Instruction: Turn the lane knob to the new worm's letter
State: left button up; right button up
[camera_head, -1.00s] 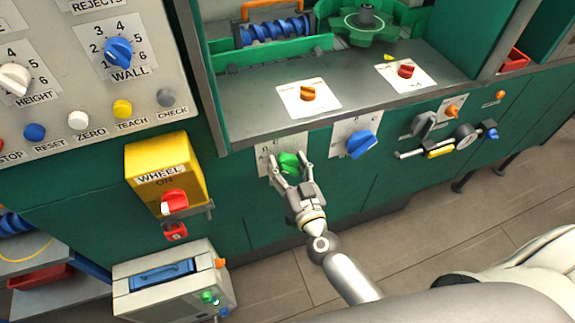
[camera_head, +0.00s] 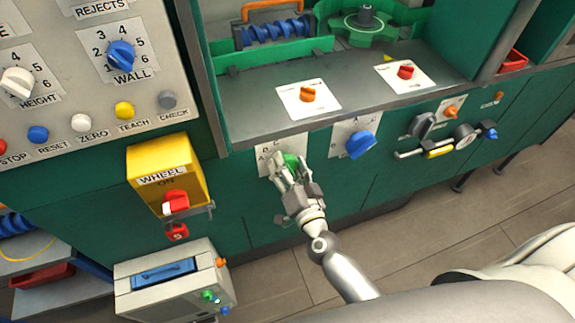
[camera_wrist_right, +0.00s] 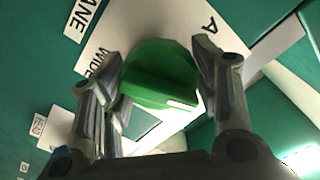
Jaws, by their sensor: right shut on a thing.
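The green lane knob (camera_head: 291,160) is on a white letter plate (camera_head: 268,141) on the green cabinet front. In the right wrist view the knob (camera_wrist_right: 160,78) has a white pointer mark at its lower right. The plate there shows "A" and partly cut "ANE" and "WIDE" labels. My right gripper (camera_head: 287,166) is shut on the knob, one finger on each side; its fingers and wrist hide part of the knob and plate. A blue worm (camera_head: 275,31) lies in the machine behind; I cannot read a letter on it. My left gripper is not in view.
A blue knob (camera_head: 361,145) sits just right of the green one. A yellow wheel switch box (camera_head: 166,160) juts out at left. Orange (camera_head: 308,94) and red (camera_head: 405,72) knobs are on the ledge above. A grey case (camera_head: 172,285) stands below left.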

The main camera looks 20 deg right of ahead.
jog(key=shift+m, duration=0.3)
jog(key=o, duration=1)
jog(key=s, duration=1.2)
jog(key=shift+d, duration=0.25)
